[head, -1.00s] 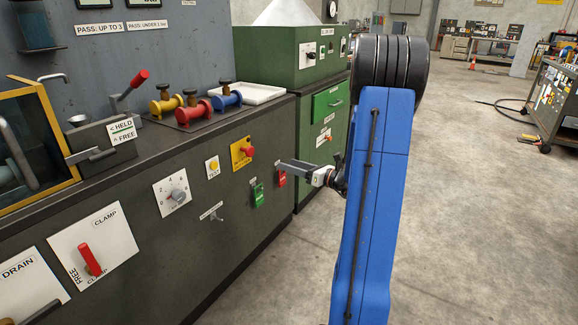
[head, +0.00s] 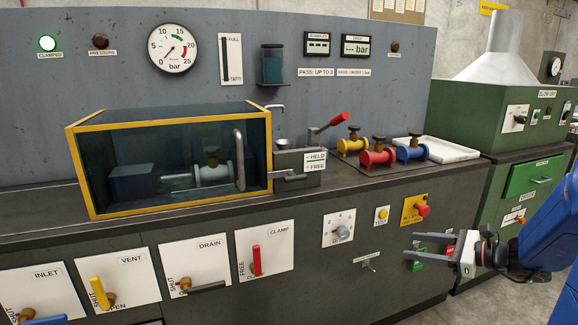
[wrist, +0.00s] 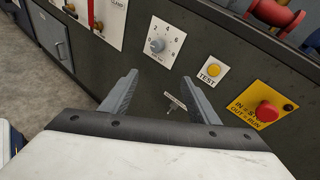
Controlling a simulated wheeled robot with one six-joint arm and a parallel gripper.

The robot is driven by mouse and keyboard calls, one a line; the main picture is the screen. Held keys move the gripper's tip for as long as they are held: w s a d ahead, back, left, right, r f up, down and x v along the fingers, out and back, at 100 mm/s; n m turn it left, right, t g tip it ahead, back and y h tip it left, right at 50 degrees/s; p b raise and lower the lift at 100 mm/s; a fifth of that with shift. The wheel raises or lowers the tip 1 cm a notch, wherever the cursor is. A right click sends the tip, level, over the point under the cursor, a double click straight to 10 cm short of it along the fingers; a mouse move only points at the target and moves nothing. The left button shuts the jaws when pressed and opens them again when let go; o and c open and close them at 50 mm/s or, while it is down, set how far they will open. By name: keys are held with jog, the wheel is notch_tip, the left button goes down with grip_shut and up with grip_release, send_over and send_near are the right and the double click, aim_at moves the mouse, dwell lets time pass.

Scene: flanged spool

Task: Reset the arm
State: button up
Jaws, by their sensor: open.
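My gripper (head: 412,246) is at the lower right of the head view, in front of the dark bench front. Its two grey fingers are apart with nothing between them, and they partly hide the green switch (head: 417,266). In the wrist view the open fingers (wrist: 160,78) point at the panel, below the round dial (wrist: 157,45) and beside the TEST button (wrist: 213,70). I cannot tell the exact gap to the panel. My blue arm enters from the right edge of the head view.
A yellow-framed tank (head: 100,165) holds a pale flanged spool (head: 212,174). Yellow (head: 353,145), red (head: 378,157) and blue (head: 411,153) spools stand on the bench beside a white tray (head: 450,149). The clamp lever (head: 256,260) and red stop button (head: 422,210) stick out from the front.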

jog(key=s+a+n+g+h, duration=0.3)
jog(key=s+a+n+g, duration=0.4)
jog(key=s+a+n, duration=0.75)
jog(key=s+d+n+t+h, duration=0.1)
jog(key=s+d+n+h, duration=0.2)
jog(key=s+n+h, duration=0.1)
jog(key=s+d+r+n+t+h, duration=0.1)
jog(key=s+d+n+h, duration=0.2)
jog(key=s, duration=0.6)
jog(key=shift+n+h, duration=0.4)
jog(key=shift+n, duration=0.95)
jog(key=shift+s, duration=0.1)
